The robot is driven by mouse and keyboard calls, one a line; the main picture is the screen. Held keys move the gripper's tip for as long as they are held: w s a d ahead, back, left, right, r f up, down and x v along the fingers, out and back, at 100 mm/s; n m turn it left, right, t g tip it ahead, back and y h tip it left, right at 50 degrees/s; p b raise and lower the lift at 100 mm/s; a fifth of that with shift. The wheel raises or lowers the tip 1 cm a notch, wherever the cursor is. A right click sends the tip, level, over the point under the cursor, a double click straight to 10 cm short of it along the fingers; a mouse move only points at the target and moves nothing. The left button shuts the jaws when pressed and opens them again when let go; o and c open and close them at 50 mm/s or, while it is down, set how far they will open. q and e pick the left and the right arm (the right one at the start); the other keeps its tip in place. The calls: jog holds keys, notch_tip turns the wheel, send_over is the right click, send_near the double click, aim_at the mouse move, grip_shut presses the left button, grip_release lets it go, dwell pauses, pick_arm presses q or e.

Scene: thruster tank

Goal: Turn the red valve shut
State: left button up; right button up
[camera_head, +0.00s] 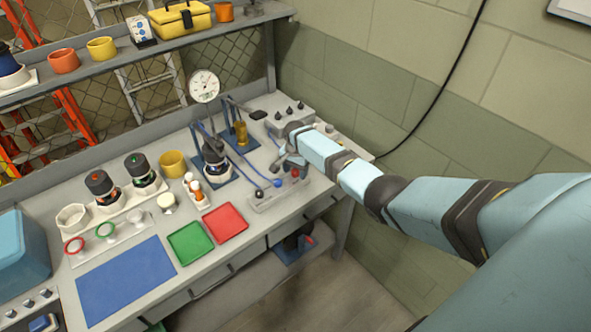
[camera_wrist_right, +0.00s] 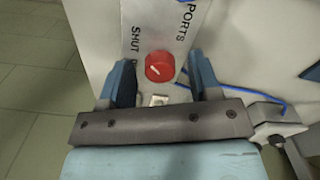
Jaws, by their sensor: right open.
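The red valve (camera_wrist_right: 160,67) is a round red knob with a white line on top, on a pale panel lettered "SHUT" and "PORTS". It also shows in the head view as a small red knob (camera_head: 295,173) on a grey block (camera_head: 278,196) near the bench's right end. My right gripper (camera_wrist_right: 163,78) is open, with one blue finger to each side of the red knob in the wrist view. I cannot tell whether the fingers touch it. In the head view the right gripper (camera_head: 286,160) is small, just behind the red knob. My left gripper is not in view.
A blue knob (camera_head: 278,183) sits beside the red one, with blue tubing nearby. A gauge (camera_head: 204,86), a stand with a flask (camera_head: 216,165) and a grey box (camera_head: 284,113) stand close by. Red (camera_head: 226,223) and green (camera_head: 190,243) trays lie to the left.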

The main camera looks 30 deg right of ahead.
aim_at(296, 171)
notch_tip(296, 171, up, 14)
jog(key=b, duration=0.1)
dwell(0.5)
jog(key=shift+f, duration=0.15)
jog(key=s+a+f+n+t, duration=0.1)
jog(key=s+a+f, duration=0.1)
jog(key=f, duration=0.2)
jog(key=s+a+f+n+t, duration=0.1)
jog(key=s+a+f+n, duration=0.1)
jog(key=s+f, duration=0.1)
jog(key=s+a+f+n, duration=0.1)
jog(key=s+a+f, duration=0.1)
jog(key=f, duration=0.3)
jog(key=shift+s+a+f+n+t, duration=0.35)
jog(key=shift+s+n+t, duration=0.05)
jog(key=s+a+f+n+t+y, duration=0.1)
jog(key=s+a+f+n+t, duration=0.25)
jog(key=s+a, duration=0.45)
jog(key=s+a+f+n+t+y, duration=0.15)
jog(key=s+a+n, duration=0.25)
jog(key=s, duration=0.8)
jog(key=s+a+r+n+t, duration=0.1)
jog(key=s+a+r, duration=0.1)
jog(key=s, duration=0.3)
jog(key=s+a+r+n+t, duration=0.2)
jog(key=s, duration=0.3)
jog(key=shift+s+a+r, duration=0.15)
jog(key=shift+r, duration=0.15)
